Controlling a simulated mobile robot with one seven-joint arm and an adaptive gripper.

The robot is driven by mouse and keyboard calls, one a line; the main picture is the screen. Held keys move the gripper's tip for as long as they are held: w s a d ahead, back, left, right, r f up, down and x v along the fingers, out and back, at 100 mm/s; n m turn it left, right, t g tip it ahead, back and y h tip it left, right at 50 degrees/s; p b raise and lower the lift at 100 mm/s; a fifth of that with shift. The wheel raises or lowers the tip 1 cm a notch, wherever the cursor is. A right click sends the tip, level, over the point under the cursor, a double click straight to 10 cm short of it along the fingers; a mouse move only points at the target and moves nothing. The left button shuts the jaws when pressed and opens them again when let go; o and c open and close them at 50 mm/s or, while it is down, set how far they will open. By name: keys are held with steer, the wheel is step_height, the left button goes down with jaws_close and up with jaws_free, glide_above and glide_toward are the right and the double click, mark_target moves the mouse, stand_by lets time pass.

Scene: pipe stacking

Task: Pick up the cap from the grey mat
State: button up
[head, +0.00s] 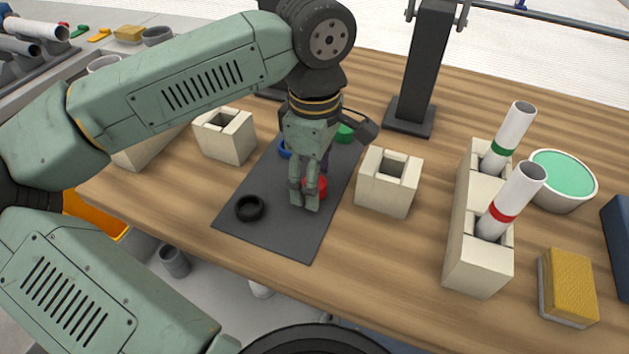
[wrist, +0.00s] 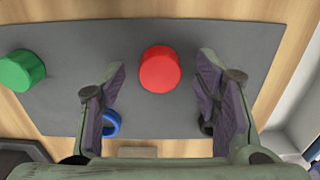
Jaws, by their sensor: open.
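The grey mat (head: 285,238) lies on the wooden table and also fills much of the wrist view (wrist: 170,33). A red cap (wrist: 160,69) is on the mat, and part of it shows behind my fingers in the head view (head: 320,187). My gripper (head: 305,199) is open and empty above the mat, pointing down. In the wrist view its fingers stand left and right of the red cap with gaps. A green cap (head: 345,133) and a blue ring-like piece (head: 285,149) are at the mat's far end. A black ring-like piece (head: 249,208) is at the near left.
Cream blocks with square holes stand left (head: 224,136) and right (head: 389,182) of the mat. A longer cream holder (head: 478,260) holds two white pipes, one with a green band, one red. A dark post (head: 420,65) stands behind. A yellow sponge (head: 568,285) and a bowl (head: 563,178) are at right.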

steer(key=c, duration=0.9)
steer(key=shift+r, duration=0.15)
